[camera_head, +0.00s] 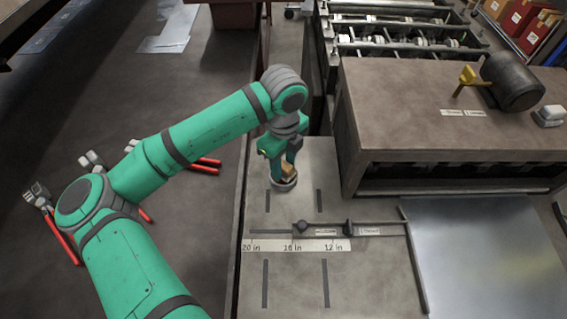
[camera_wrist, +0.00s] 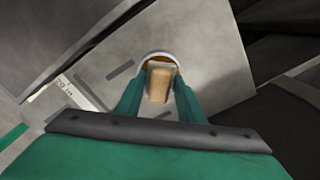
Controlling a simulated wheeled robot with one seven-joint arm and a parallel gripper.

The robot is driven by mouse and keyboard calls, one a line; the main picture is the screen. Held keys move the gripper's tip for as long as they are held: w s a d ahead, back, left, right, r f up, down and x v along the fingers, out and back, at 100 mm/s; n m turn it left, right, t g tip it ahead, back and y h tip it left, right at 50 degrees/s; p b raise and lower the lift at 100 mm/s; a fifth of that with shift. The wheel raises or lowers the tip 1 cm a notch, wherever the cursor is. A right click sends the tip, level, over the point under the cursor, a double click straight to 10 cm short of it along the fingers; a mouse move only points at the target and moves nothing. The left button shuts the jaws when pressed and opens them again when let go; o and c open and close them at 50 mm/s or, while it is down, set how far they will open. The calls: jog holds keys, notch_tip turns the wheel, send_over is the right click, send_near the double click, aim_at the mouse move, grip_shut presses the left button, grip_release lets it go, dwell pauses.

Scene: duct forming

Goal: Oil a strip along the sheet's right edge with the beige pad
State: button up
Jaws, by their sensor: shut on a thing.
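My gripper (camera_head: 287,163) points down over the left part of the work table and is shut on the beige pad (camera_head: 289,170). In the wrist view the pad (camera_wrist: 159,84) sits between the two green fingers. A small round dish (camera_head: 283,185) is right below the pad; its pale rim (camera_wrist: 157,54) shows around the pad's far end in the wrist view. I cannot tell whether the pad touches the dish's inside. The sheet (camera_head: 480,245) lies flat and shiny at the lower right, well away from my gripper.
A ruler strip (camera_head: 300,245) and a bar with stops (camera_head: 348,228) lie on the table (camera_head: 375,285) left of the sheet. Red-handled tools (camera_head: 206,165) lie on the left bench.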

aim_at(284, 164)
jog(key=shift+f, duration=0.7)
dwell(1.6)
jog(key=shift+r, duration=3.55)
